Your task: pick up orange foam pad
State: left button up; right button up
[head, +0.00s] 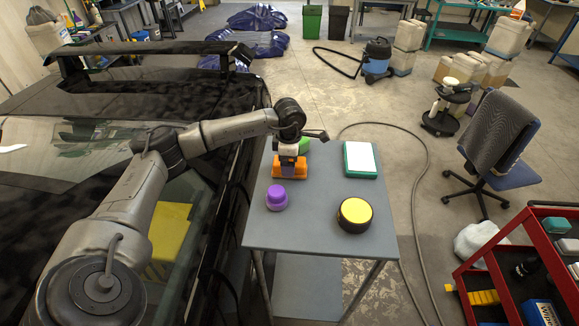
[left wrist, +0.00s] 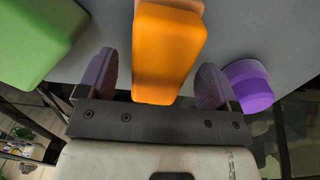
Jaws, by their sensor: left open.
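The orange foam pad (head: 290,171) lies on the grey table (head: 315,215), under my left gripper (head: 289,165) in the head view. In the left wrist view the orange foam pad (left wrist: 169,50) is between the two purple-padded fingers of my left gripper (left wrist: 155,80). A gap shows on each side of the pad, so the fingers are apart from it. The left gripper is open. My right gripper is in neither view.
A purple knob-shaped piece (head: 277,198), a yellow-topped round pad (head: 355,214), a white-and-green block (head: 361,159) and a green block (head: 304,145) stand on the table. A black car (head: 130,90) is at left. A red cart (head: 500,265) is at right.

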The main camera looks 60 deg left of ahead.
pick_arm(q)
jog(key=shift+c, duration=0.5)
jog(key=c, duration=0.9)
jog(key=shift+r, duration=0.45)
jog(key=r, duration=0.3)
jog(key=shift+w+d+r, duration=0.1)
jog(key=shift+d+r, duration=0.2)
jog(key=shift+r, duration=0.05)
jog(key=w+d+r, duration=0.1)
jog(key=d+r, duration=0.1)
jog(key=d, duration=0.1)
jog(key=w+d+r, duration=0.1)
jog(key=d+r, duration=0.1)
jog(key=d, duration=0.2)
jog(key=w+d+r+b, duration=0.1)
jog(key=d+r, duration=0.1)
jog(key=d, duration=0.1)
jog(key=shift+d+r, duration=0.25)
jog(key=shift+d, duration=0.05)
